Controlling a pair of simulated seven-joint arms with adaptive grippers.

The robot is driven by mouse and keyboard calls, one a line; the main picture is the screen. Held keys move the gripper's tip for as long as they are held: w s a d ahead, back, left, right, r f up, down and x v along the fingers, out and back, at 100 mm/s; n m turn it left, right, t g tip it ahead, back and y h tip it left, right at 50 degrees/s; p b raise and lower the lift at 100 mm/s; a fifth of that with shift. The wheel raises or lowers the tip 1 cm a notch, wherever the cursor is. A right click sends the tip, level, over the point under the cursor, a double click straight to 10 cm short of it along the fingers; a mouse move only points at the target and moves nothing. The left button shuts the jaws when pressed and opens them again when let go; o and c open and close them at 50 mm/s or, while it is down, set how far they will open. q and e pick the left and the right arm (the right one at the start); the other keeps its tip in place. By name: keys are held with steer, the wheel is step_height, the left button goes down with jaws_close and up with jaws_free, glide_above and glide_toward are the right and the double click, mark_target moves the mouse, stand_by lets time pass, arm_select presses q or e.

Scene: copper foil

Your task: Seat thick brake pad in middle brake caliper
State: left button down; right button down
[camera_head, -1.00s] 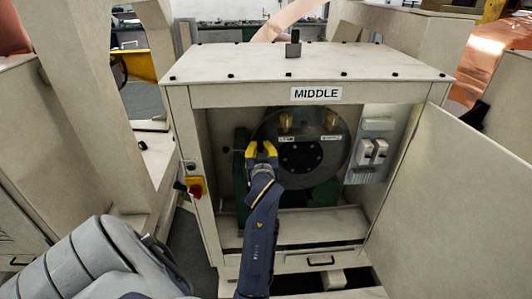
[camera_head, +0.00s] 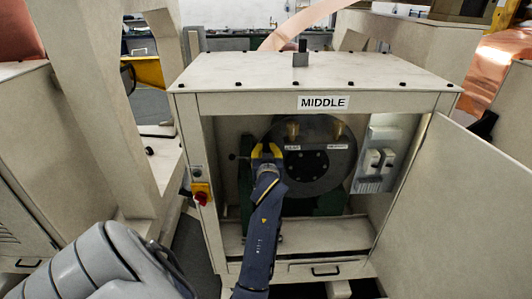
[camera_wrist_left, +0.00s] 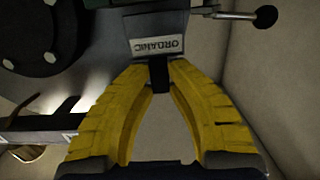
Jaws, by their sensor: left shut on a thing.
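My left gripper (camera_head: 265,151) reaches into the open cabinet, at the left edge of the dark round disc (camera_head: 310,178). In the left wrist view its yellow fingers (camera_wrist_left: 159,78) are closed on the dark tab of a grey block labelled ORGANIC (camera_wrist_left: 158,35), which appears to be the brake pad. The label reads upside down there. The block's far end meets dark and green parts at the picture's top edge; whether it touches them I cannot tell. In the head view the gripper hides the block. The caliper's slot is not clear in either view. My right gripper is not in view.
The cabinet (camera_head: 218,78) carries a MIDDLE sign (camera_head: 323,103). Its door (camera_head: 465,190) stands open at right. A black knob (camera_wrist_left: 265,16) lies beside the gripper. Switches (camera_head: 376,161) are on the inner right side, a red knob (camera_head: 201,198) on the left post.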

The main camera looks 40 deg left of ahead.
arm_select(q)
steer(key=shift+w+a, duration=0.5)
steer(key=shift+a, duration=0.25)
steer(key=shift+s+a, duration=0.2)
steer(key=shift+a, duration=0.1)
stand_by(0.7)
steer(key=shift+f, duration=2.4)
stand_by(1.1)
steer(key=c, duration=1.4)
jaws_free()
steer(key=shift+d+f, duration=0.1)
steer(key=shift+f, duration=0.05)
steer(key=shift+o, duration=0.4)
steer(key=shift+s+f+g, duration=0.1)
steer(key=shift+g, duration=0.2)
steer(key=r, duration=1.1)
steer(key=shift+w+d+r, duration=0.1)
steer(key=shift+w+d, duration=0.05)
steer(key=shift+w, duration=0.1)
